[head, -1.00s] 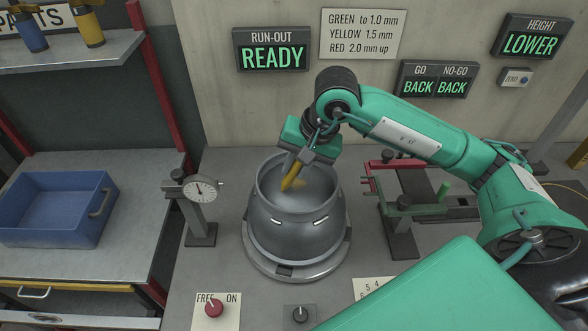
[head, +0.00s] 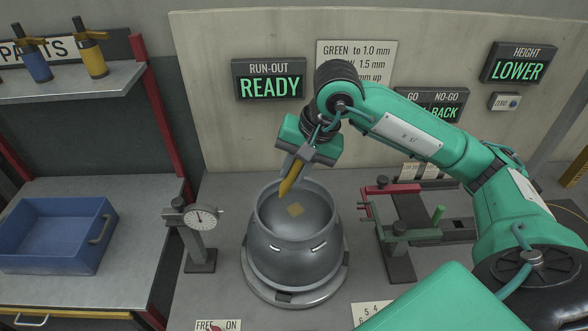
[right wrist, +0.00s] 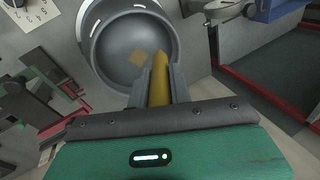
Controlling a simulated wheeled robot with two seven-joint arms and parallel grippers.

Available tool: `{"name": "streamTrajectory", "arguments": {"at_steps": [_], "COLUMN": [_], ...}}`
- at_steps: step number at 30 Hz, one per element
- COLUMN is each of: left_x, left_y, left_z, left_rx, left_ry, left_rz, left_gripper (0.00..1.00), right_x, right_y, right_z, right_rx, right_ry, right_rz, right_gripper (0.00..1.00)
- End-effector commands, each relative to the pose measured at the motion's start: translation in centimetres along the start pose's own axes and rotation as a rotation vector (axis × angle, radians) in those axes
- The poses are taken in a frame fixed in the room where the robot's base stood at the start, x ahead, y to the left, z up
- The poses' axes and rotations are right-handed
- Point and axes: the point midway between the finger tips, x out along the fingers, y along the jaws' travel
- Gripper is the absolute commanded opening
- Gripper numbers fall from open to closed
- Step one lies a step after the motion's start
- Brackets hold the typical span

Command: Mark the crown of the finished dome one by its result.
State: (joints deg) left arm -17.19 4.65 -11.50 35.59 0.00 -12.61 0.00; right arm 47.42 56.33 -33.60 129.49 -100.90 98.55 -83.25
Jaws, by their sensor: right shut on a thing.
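The grey metal dome piece (head: 294,250) stands on a round base plate (head: 342,279). My right gripper (head: 298,164), pointing down, is shut on a yellow marker (head: 287,183). The marker (right wrist: 159,82) shows between the fingers in the right wrist view. Its tip appears apart from the patch, over the far left of the rim in the head view. My left gripper is not in view.
A dial gauge (head: 199,218) on a post stands left of the dome, and a red and green gauge frame (head: 405,232) stands right. The run-out display (head: 270,79) reads READY. A colour sign (head: 357,60) is partly hidden by my arm. A blue bin (head: 55,236) is far left.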

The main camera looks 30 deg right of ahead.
Motion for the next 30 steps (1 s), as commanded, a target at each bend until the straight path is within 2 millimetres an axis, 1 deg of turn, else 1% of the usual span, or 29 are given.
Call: {"name": "streamTrajectory", "arguments": {"at_steps": [17,24,30], "left_x": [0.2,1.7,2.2], "left_y": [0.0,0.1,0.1], "left_z": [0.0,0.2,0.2], "left_rx": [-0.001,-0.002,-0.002], "left_ry": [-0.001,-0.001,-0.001], "left_rz": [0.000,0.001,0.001], "left_gripper": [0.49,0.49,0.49], "right_x": [0.1,0.6,0.6], "right_y": [0.1,1.0,1.4], "right_z": [-0.1,-1.8,-2.7], "right_rx": [0.001,0.004,0.001], "right_ry": [-0.003,-0.053,-0.086], "right_rz": [0.000,0.002,0.002], "right_gripper": [0.00,0.00,0.00]}}
